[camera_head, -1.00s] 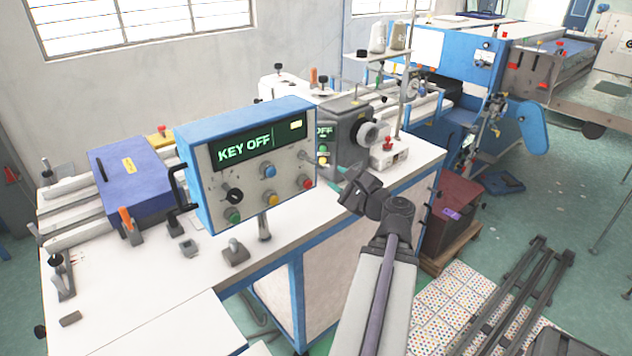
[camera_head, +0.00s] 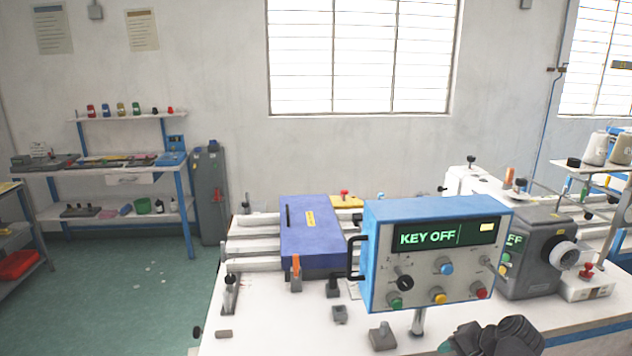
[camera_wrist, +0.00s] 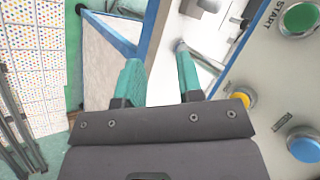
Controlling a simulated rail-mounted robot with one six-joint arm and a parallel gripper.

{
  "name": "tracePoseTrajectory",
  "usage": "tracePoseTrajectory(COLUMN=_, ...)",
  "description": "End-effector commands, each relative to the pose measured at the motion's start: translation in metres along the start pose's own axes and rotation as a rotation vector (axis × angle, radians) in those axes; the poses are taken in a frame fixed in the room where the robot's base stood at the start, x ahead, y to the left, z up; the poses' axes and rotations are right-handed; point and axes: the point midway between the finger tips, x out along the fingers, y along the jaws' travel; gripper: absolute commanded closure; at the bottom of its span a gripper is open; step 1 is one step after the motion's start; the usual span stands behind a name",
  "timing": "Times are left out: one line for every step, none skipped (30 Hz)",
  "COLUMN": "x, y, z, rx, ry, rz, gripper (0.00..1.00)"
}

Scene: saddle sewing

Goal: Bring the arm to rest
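My gripper (camera_wrist: 158,75) shows in the wrist view with two teal fingers apart and nothing between them. In the head view, the dark end of my arm (camera_head: 497,338) is at the bottom edge, right of centre, in front of the control panel (camera_head: 385,292). The fingers are mostly cut off or hidden there. The blue and white panel reads "KEY OFF" and has a black knob and several coloured buttons. In the wrist view, the panel's face (camera_wrist: 270,85) is to the right of the fingers, with green, yellow and blue buttons. I see no contact with it.
The white worktable (camera_head: 270,335) carries a purple-blue box (camera_head: 312,245) and a grey machine (camera_head: 528,255). A shelf unit (camera_head: 62,226) stands by the far wall. Green floor (camera_head: 130,300) is open at the left. A patterned mat (camera_wrist: 35,80) lies at the wrist view's left.

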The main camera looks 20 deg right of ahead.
Motion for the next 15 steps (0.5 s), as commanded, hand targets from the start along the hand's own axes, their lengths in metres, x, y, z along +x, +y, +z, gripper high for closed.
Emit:
tracePoseTrajectory(x=0.019, y=-0.009, z=0.020, rx=-0.124, ry=-0.064, rz=0.097, gripper=0.66)
tracePoseTrajectory(x=0.029, y=-0.012, z=0.032, rx=-0.202, ry=-0.100, rz=0.160, gripper=0.66)
tracePoseTrajectory(x=0.041, y=-0.017, z=0.048, rx=-0.309, ry=-0.149, rz=0.244, gripper=0.66)
tracePoseTrajectory(x=0.050, y=-0.022, z=0.061, rx=-0.392, ry=-0.186, rz=0.306, gripper=0.66)
tracePoseTrajectory(x=0.058, y=-0.028, z=0.074, rx=-0.477, ry=-0.221, rz=0.366, gripper=0.66)
tracePoseTrajectory(x=0.069, y=-0.037, z=0.093, rx=-0.589, ry=-0.262, rz=0.442, gripper=0.66)
tracePoseTrajectory(x=0.077, y=-0.045, z=0.108, rx=-0.669, ry=-0.289, rz=0.492, gripper=0.66)
tracePoseTrajectory(x=0.084, y=-0.053, z=0.123, rx=-0.744, ry=-0.310, rz=0.535, gripper=0.66)
tracePoseTrajectory(x=0.093, y=-0.064, z=0.142, rx=-0.830, ry=-0.330, rz=0.578, gripper=0.66)
tracePoseTrajectory(x=0.099, y=-0.072, z=0.157, rx=-0.886, ry=-0.340, rz=0.598, gripper=0.66)
tracePoseTrajectory(x=0.105, y=-0.081, z=0.171, rx=-0.937, ry=-0.349, rz=0.606, gripper=0.66)
tracePoseTrajectory(x=0.113, y=-0.091, z=0.191, rx=-0.993, ry=-0.365, rz=0.601, gripper=0.66)
tracePoseTrajectory(x=0.117, y=-0.097, z=0.204, rx=-1.028, ry=-0.378, rz=0.595, gripper=0.66)
tracePoseTrajectory(x=0.120, y=-0.102, z=0.215, rx=-1.057, ry=-0.387, rz=0.590, gripper=0.66)
tracePoseTrajectory(x=0.124, y=-0.106, z=0.226, rx=-1.086, ry=-0.397, rz=0.585, gripper=0.66)
